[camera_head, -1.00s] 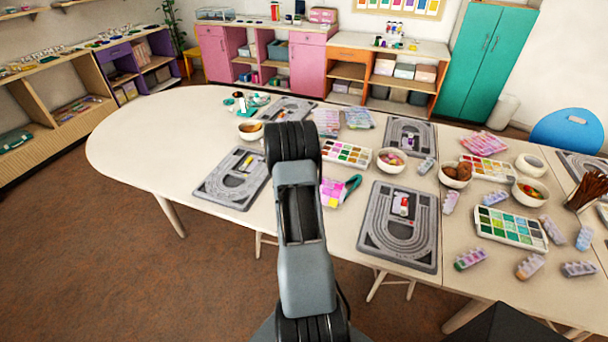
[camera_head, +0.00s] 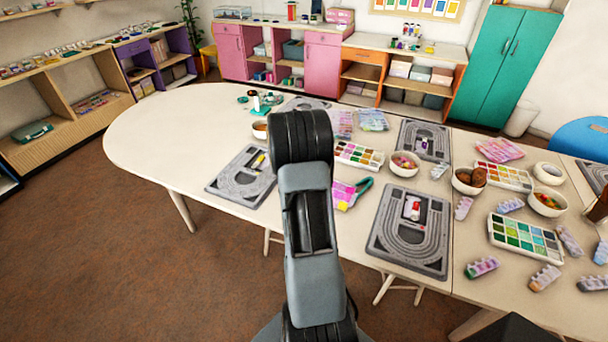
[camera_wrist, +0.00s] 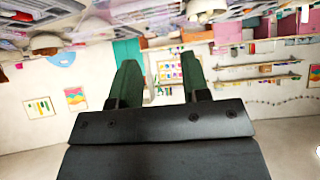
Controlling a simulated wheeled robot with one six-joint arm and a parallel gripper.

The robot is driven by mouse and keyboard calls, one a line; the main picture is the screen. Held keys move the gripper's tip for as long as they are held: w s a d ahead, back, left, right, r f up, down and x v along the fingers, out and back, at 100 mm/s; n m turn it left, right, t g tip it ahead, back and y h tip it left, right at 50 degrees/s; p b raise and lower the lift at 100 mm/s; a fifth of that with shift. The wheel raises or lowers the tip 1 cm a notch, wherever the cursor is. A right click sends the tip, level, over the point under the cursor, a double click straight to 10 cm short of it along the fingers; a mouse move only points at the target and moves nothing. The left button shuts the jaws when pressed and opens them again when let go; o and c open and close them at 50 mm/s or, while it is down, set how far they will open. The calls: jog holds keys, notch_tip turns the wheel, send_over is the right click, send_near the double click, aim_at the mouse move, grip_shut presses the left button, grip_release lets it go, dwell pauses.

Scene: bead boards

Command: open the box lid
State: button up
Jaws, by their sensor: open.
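I cannot tell which box the task means. A teal case with a handle (camera_head: 32,132) lies on the left wooden shelf. A pink box (camera_head: 340,16) and a clear-sided box (camera_head: 232,12) stand on the pink cabinet at the back. Palette boxes with coloured compartments (camera_head: 525,238) lie on the table, showing their contents. My gripper (camera_wrist: 160,78) is open and empty in the wrist view, its two green fingers apart, with wall and shelves behind them. In the head view my arm rises in front of the table and its gripper is hidden.
A blue chair (camera_head: 580,140) stands at the right. The brown floor (camera_head: 110,240) left of the table is clear.

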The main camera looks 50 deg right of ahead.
jog(key=v, duration=0.6)
jog(key=shift+a+r+p, duration=0.2)
jog(key=shift+a+p, duration=0.05)
jog(key=shift+p, duration=0.05)
